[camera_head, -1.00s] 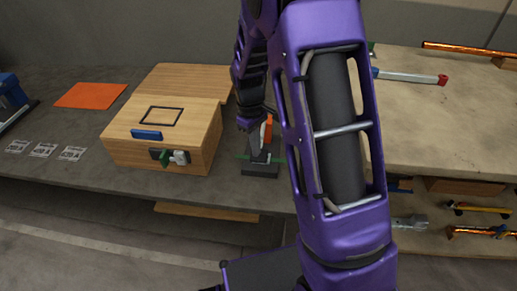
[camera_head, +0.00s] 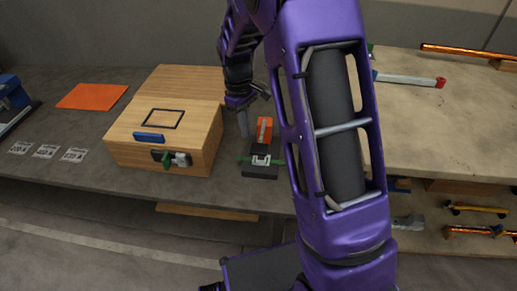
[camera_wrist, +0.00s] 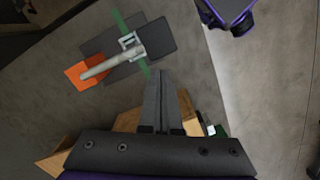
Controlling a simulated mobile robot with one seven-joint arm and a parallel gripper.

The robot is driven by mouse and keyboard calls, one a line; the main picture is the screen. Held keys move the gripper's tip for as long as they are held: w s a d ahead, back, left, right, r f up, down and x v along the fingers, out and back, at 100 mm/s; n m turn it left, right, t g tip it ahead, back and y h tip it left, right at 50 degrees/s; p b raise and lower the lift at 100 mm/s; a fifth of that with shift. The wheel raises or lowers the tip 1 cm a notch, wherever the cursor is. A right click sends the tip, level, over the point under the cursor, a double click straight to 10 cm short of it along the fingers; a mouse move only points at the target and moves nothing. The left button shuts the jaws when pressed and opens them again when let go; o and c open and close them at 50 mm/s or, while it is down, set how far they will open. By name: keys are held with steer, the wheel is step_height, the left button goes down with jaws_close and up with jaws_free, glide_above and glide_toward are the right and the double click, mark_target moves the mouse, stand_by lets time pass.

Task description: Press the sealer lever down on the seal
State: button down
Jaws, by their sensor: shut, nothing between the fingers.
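The sealer (camera_head: 262,172) stands on the grey bench, right of the wooden box, with a dark flat base. Its lever (camera_head: 264,131) shows orange with a grey bar, pointing toward the back; how far it is raised I cannot tell. In the wrist view the lever's grey bar (camera_wrist: 98,68) runs from a metal bracket over an orange piece. A green strip, the seal (camera_head: 245,158), lies across the base under the bracket; it also shows in the wrist view (camera_wrist: 121,22). My gripper (camera_head: 243,132) is shut and empty, left of the lever and apart from it.
The wooden box (camera_head: 190,140) with a blue handle and a latch stands close left of my gripper. An orange sheet (camera_head: 92,96) and several printed labels (camera_head: 46,151) lie further left. A beige table (camera_head: 450,125) is at the right.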

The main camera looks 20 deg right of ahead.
step_height(320, 180, up, 12)
steer(key=p, duration=0.1)
steer(key=shift+w+a+r+p, duration=0.15)
steer(key=shift+w+a+p, duration=0.2)
steer(key=shift+w+a, duration=0.1)
stand_by(0.5)
